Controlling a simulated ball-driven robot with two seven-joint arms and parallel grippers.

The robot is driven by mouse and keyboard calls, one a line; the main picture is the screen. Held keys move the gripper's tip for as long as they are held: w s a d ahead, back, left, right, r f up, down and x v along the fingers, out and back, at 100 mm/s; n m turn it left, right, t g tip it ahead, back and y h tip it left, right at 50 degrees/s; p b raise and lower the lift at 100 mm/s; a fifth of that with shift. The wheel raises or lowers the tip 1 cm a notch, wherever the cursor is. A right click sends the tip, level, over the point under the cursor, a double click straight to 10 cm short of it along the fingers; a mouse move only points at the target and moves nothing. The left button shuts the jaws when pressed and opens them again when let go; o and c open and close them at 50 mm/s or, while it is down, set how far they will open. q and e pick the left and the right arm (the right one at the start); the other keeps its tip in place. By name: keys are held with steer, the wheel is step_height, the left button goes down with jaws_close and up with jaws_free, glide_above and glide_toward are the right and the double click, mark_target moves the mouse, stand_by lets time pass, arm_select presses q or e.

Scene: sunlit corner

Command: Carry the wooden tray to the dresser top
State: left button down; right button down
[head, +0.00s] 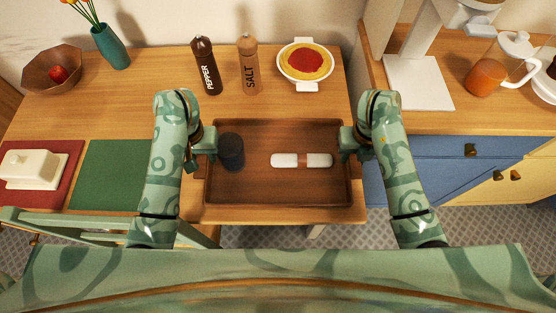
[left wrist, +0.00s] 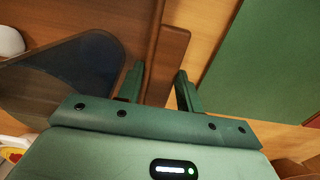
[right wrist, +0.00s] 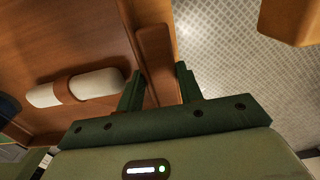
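The brown wooden tray (head: 270,190) lies level at the front right of the table. A dark cup (head: 231,151) and a white roll with a brown band (head: 287,160) are in it. My left gripper (head: 209,141) is at the tray's left end. In the left wrist view its fingers (left wrist: 160,78) stand on both sides of the tray's handle, with a small gap showing. My right gripper (head: 347,143) is at the right end. Its fingers (right wrist: 160,75) likewise straddle the other handle, apart from it. The dresser top (head: 475,122) is at the right.
A white machine (head: 418,85) and an amber jug (head: 487,78) occupy the dresser's back. Its front strip is clear. A chair (head: 100,222) is at the front left.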

arm_select(q)
steer(key=shift+r, duration=0.1)
